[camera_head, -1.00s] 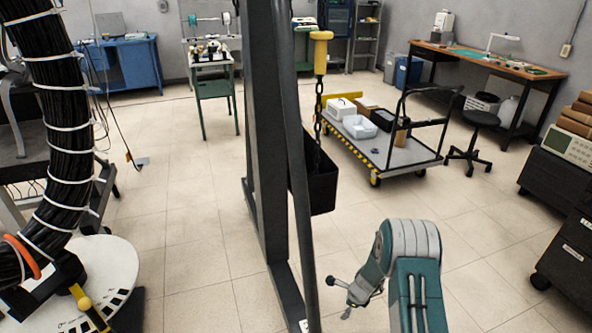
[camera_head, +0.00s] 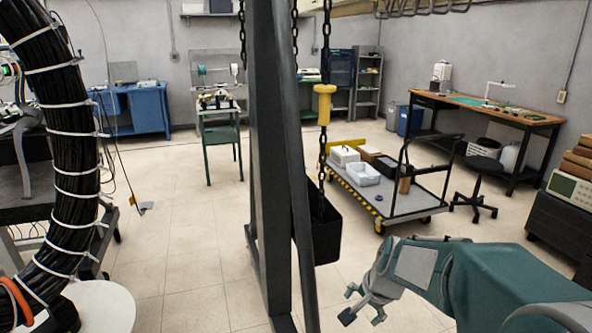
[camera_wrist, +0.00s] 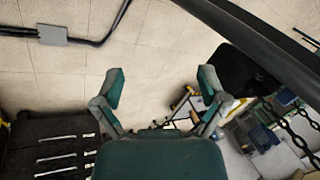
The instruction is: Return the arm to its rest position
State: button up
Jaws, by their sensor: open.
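My gripper (camera_head: 362,304) shows at the lower middle right of the head view, at the end of my teal and grey arm. Its fingers point down and left over the bare floor. In the wrist view my gripper (camera_wrist: 158,90) has its two fingers spread wide apart, with only floor tiles between them. It is open and holds nothing. The arm reaches in from the right edge of the head view and is bent at the wrist.
A dark steel post (camera_head: 268,190) stands just left of my gripper, with a yellow hoist control (camera_head: 324,104) and a black bin (camera_head: 322,235). A thick cable bundle (camera_head: 75,150) hangs at left. A cart (camera_head: 408,198) stands behind. Floor (camera_head: 190,250) is clear between.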

jog(key=s+r+n+t+h, duration=0.1)
jog(key=s+r+n, duration=0.3)
jog(key=s, duration=0.6)
jog(key=s+d+r+n+t+h, duration=0.1)
jog(key=s+r+n, duration=0.4)
jog(key=s, duration=0.6)
jog(key=shift+s+d+r, duration=0.15)
jog(key=shift+s+r, duration=0.05)
jog(key=shift+r, duration=0.05)
